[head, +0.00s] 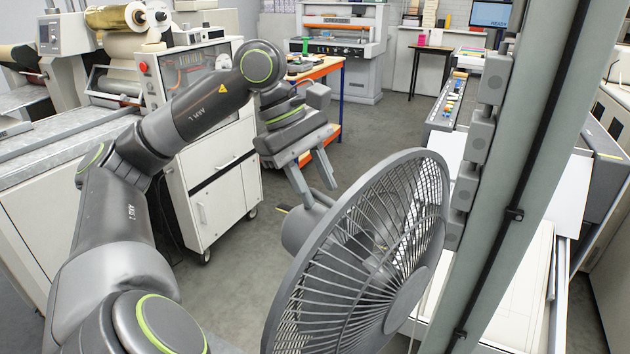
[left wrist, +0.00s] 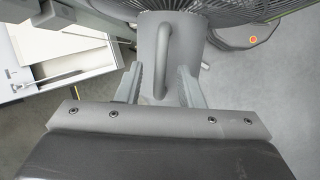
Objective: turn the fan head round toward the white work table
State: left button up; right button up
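The grey fan head (head: 372,262) fills the lower middle of the head view. The front of its round grille faces the lower right. Its motor housing (head: 299,230) sticks out behind the grille, on the left. In the left wrist view, the housing (left wrist: 184,30) carries a loop handle (left wrist: 161,60). My left gripper (head: 318,193) is at the back of the housing. Its fingers (left wrist: 158,88) are apart, one on each side of the handle, with visible gaps. The white work table (head: 520,295) is at the right, partly hidden by a grey post. My right gripper is out of view.
The grey upright post (head: 515,170) stands close to the right of the fan grille. A white wheeled cabinet (head: 215,180) is left of my left gripper. Grey floor (head: 375,130) is open beyond the fan.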

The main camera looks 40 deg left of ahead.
pick_arm(q)
jog(key=shift+f, duration=0.1)
grip_shut()
dwell(0.4)
